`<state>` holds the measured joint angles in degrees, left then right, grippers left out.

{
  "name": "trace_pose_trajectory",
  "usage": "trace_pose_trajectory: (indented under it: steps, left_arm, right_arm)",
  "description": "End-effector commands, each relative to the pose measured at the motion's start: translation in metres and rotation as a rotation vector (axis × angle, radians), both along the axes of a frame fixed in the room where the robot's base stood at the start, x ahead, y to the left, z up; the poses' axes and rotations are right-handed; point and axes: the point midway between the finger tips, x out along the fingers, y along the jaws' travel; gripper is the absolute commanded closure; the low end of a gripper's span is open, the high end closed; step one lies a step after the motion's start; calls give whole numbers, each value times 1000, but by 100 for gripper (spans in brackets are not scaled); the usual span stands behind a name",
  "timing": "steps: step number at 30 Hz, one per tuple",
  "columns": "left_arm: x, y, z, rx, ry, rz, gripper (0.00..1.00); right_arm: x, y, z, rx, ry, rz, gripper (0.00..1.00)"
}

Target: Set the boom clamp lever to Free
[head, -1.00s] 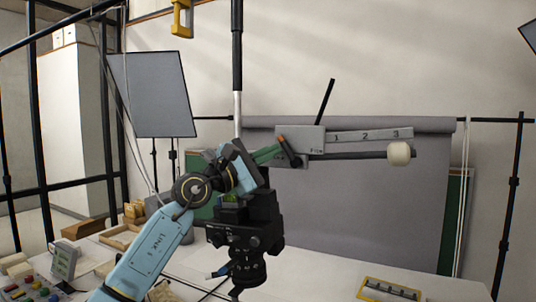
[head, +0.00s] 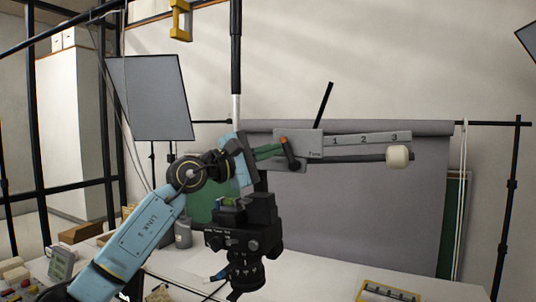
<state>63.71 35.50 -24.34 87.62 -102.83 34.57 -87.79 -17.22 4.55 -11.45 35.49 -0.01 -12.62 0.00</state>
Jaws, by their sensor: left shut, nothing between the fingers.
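The boom clamp is a pale grey plate (head: 308,139) on the boom, in the upper middle of the head view. Its lever (head: 290,153) is a short dark bar with an orange-brown tip, pivoting low on the plate. The lever points up and slightly left, with its tip away from the word Free, which is small on the plate's lower right. My left gripper (head: 279,150) has green fingers, shut and empty, reaching from the left to the lever's left side. The fingertips appear to touch the lever; any small gap is hidden. My right gripper is not in view.
The boom runs right with a scale marked 1, 2, 3 (head: 365,139) and a white end knob (head: 397,156). A grey panel (head: 150,97) stands left. A grey backdrop (head: 370,215) hangs behind the boom.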

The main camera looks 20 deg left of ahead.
Motion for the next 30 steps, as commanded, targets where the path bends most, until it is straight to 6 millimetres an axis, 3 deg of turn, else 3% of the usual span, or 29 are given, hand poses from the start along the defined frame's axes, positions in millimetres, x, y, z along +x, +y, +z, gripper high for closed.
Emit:
trace_pose_trajectory:
  steps: [12, 21, 30]
  left_arm:
    - [-2, -16, 20, 382, -34, 1, 100]
    - [-3, -31, 26, 659, -58, 2, 100]
    - [-4, -45, 26, 871, -76, 1, 100]
  right_arm:
    - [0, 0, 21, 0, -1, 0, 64]
    - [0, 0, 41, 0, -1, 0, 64]
    - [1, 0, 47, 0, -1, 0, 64]
